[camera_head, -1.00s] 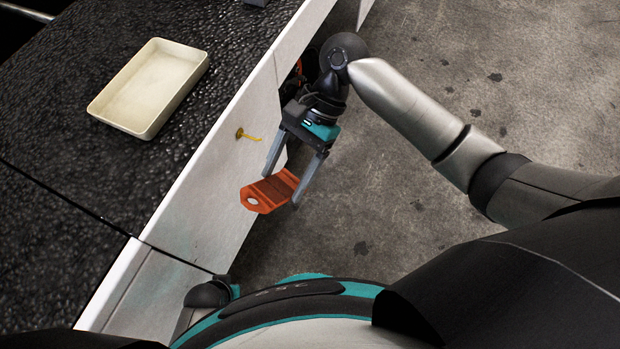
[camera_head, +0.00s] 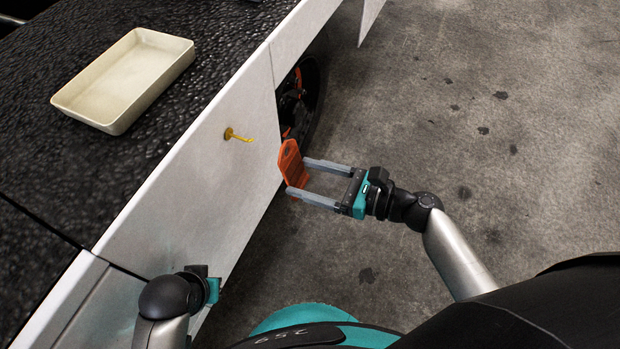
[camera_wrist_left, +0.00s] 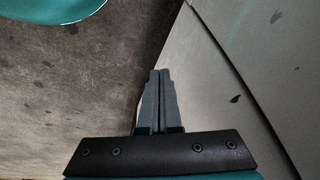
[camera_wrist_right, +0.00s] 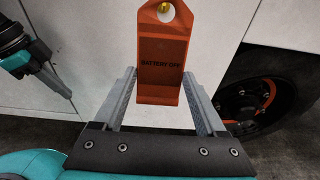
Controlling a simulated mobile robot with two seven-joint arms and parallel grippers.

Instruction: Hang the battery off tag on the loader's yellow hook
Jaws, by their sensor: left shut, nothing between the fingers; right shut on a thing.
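The orange battery off tag (camera_head: 292,166) is held between the fingertips of my right gripper (camera_head: 305,178), to the right of the yellow hook (camera_head: 239,137) and apart from it. In the right wrist view the tag (camera_wrist_right: 162,62) stands with its holed end up and "BATTERY OFF" readable; a bit of yellow shows through the hole. The hook sticks out of the loader's white side panel (camera_head: 200,190) and is empty. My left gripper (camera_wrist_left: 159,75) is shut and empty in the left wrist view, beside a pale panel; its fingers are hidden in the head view.
A cream tray (camera_head: 121,122) sits on the loader's black textured top (camera_head: 45,140). A dark wheel with orange marks (camera_head: 299,98) shows beyond the panel's end. Open concrete floor (camera_head: 450,120) lies to the right.

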